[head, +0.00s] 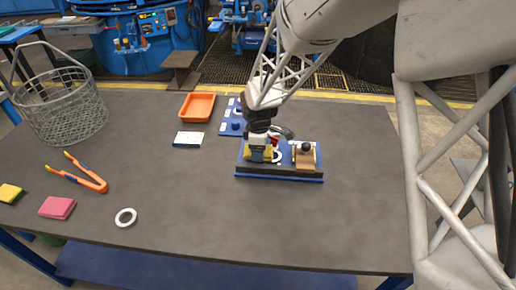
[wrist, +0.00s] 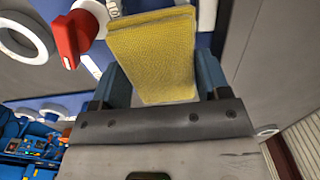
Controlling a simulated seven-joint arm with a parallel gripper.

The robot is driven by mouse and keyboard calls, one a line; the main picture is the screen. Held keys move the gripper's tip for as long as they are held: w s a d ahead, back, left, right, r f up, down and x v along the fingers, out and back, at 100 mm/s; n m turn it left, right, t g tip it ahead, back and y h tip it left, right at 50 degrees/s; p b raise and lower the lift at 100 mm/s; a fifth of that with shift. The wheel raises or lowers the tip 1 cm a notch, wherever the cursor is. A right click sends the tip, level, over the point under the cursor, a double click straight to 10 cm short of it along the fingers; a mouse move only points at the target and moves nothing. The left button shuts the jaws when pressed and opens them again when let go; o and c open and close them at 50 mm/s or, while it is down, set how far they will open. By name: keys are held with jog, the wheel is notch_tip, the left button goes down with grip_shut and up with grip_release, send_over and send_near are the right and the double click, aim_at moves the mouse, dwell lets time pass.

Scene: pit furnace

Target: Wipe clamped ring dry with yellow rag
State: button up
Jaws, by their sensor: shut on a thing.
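My gripper (head: 260,152) is shut on a folded yellow rag (wrist: 152,55), held between its two blue fingers in the wrist view. In the head view the rag (head: 249,156) is low over a blue fixture (head: 282,178). A white ring (head: 278,157) shows partly at the fixture, just right of the gripper; the gripper and rag hide the rest. A red clamp handle (wrist: 68,40) stands beside the rag in the wrist view. Whether the rag touches the ring I cannot tell.
On the fixture's right is a brown block with a black knob (head: 306,148). A blue pegged plate (head: 231,122), orange tray (head: 197,107), wire basket (head: 62,108), orange tongs (head: 86,178), pink sponge (head: 57,208) and loose white ring (head: 126,217) lie leftward. The front right table is clear.

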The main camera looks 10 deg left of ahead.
jog(key=shift+d, duration=0.3)
jog(key=shift+d, duration=0.35)
jog(key=shift+d, duration=0.25)
jog(key=shift+a, duration=0.3)
jog(key=shift+a+f, duration=0.1)
jog(key=shift+a, duration=0.55)
dwell(0.4)
jog(key=shift+d, duration=0.2)
jog(key=shift+d, duration=0.5)
jog(key=shift+s+d, duration=0.1)
jog(key=shift+d, duration=0.2)
